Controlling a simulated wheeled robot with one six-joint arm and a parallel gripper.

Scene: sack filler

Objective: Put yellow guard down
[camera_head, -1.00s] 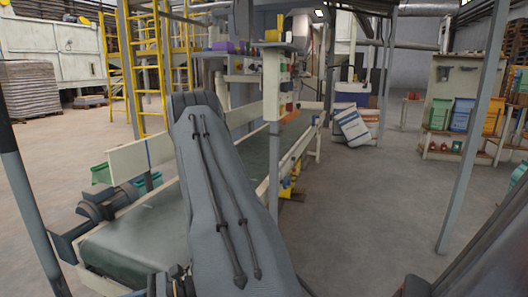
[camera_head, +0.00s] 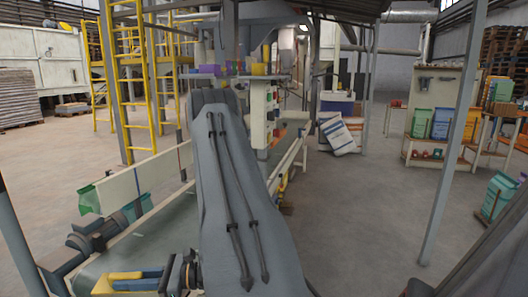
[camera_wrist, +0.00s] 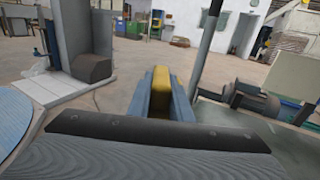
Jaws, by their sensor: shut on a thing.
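The yellow guard (camera_head: 104,286) shows at the bottom left of the head view, beside my gripper's blue fingers (camera_head: 148,272). In the wrist view the yellow guard (camera_wrist: 161,88) stands between the two blue fingers of my gripper (camera_wrist: 162,100), which is shut on it. Its lower part is hidden by the fingers and wrist. In the head view the guard is over or beside the near end of the green conveyor belt (camera_head: 150,240); its exact height is unclear.
A dark motor (camera_head: 98,238) sits at the conveyor's near left corner, and also shows right of my gripper in the wrist view (camera_wrist: 258,98). A control post (camera_head: 262,115) stands along the conveyor. A grey post (camera_head: 455,130) stands at right. Floor (camera_head: 350,220) right of the conveyor is clear.

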